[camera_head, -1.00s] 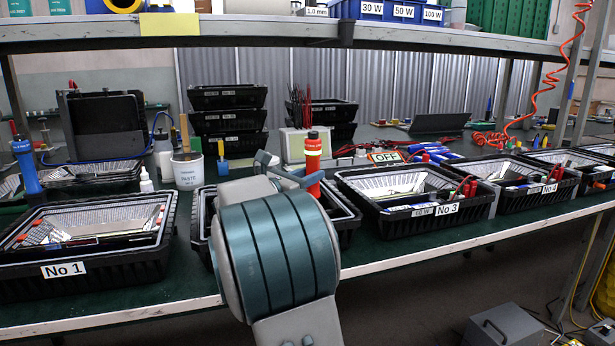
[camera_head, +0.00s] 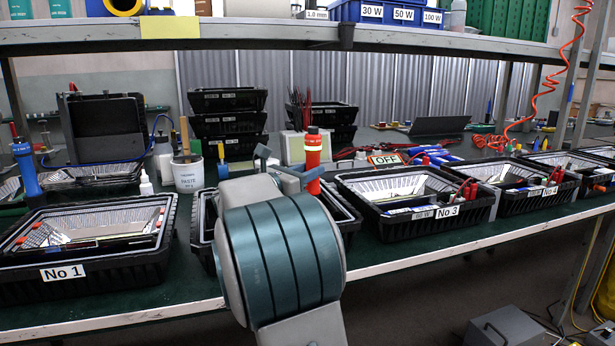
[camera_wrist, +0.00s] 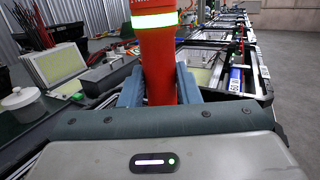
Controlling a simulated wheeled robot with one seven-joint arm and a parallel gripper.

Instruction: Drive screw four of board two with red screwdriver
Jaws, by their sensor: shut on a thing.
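The red screwdriver (camera_head: 313,151), orange-red with a pale band, stands upright in my gripper (camera_head: 292,178). In the wrist view its body (camera_wrist: 158,60) fills the top centre, and the blue-grey fingers of my gripper (camera_wrist: 158,92) are shut around it. The screwdriver's tip is hidden. The black housing (camera_head: 346,212) behind my arm, between No 1 and No 3, is mostly covered by the arm. Its board and screws cannot be seen, and its label is hidden.
Housing No 1 (camera_head: 150,262) stands at left and No 3 (camera_head: 480,221) at right, with No 4 beyond. A white paste tub (camera_head: 188,176) and a small white bottle (camera_head: 146,184) stand behind. An OFF sign (camera_head: 386,159) lies at the back. A shelf (camera_head: 250,30) crosses above.

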